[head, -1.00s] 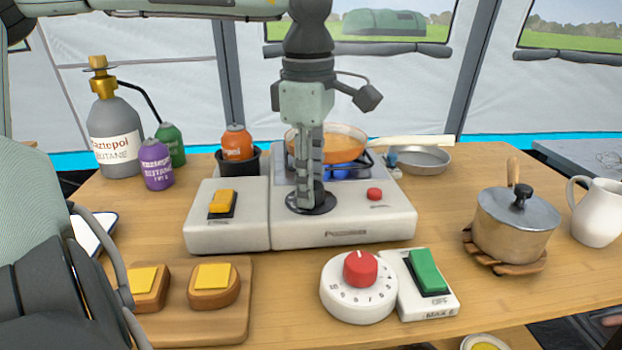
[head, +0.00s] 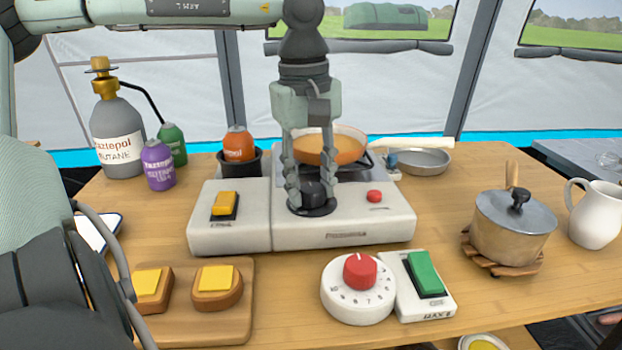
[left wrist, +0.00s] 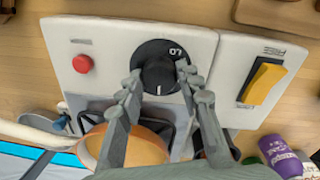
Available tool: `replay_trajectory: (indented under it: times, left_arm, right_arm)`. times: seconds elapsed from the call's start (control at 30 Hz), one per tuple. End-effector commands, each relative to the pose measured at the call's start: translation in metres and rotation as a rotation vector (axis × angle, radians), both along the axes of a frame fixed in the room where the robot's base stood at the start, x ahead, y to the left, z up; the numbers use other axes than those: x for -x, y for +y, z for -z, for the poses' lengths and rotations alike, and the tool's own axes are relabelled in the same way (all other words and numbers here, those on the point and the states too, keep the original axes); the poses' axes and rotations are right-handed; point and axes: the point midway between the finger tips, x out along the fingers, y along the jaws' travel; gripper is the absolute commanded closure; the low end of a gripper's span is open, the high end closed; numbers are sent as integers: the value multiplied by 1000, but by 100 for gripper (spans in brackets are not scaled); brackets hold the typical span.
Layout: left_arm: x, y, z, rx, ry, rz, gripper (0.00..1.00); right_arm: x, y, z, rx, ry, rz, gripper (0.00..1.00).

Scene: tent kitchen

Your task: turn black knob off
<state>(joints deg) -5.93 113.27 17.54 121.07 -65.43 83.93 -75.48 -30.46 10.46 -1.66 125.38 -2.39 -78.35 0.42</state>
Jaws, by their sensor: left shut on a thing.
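The black knob (head: 313,194) sits on its dark round dial on top of the white camping stove (head: 345,231). It also shows in the left wrist view (left wrist: 158,68), with a white mark on its edge nearest my gripper. My left gripper (head: 312,197) points straight down, with one finger on each side of the knob, shut on it. In the left wrist view the fingers (left wrist: 160,82) flank the knob. An orange pan (head: 345,147) stands on the burner behind, partly hidden by my gripper. My right gripper is not in view.
A red button (head: 374,196) and a yellow switch (head: 225,204) flank the knob. A red-knobbed timer (head: 358,292) and a green switch (head: 425,272) are in front. A lidded pot (head: 513,229) stands at right, gas canisters (head: 160,170) at left.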

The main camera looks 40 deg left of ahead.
Motion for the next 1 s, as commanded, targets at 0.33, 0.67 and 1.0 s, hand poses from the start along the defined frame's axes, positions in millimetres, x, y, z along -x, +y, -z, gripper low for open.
replay_trajectory:
  times: [0.33,0.67,1.0]
  left_arm:
    - [0,0,0,0,0,116,94]
    - [0,1,0,-1,-1,132,94]
    - [0,0,0,-1,-1,131,44]
  right_arm:
    - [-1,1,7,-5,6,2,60]
    - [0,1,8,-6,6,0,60]
    - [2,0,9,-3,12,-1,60]
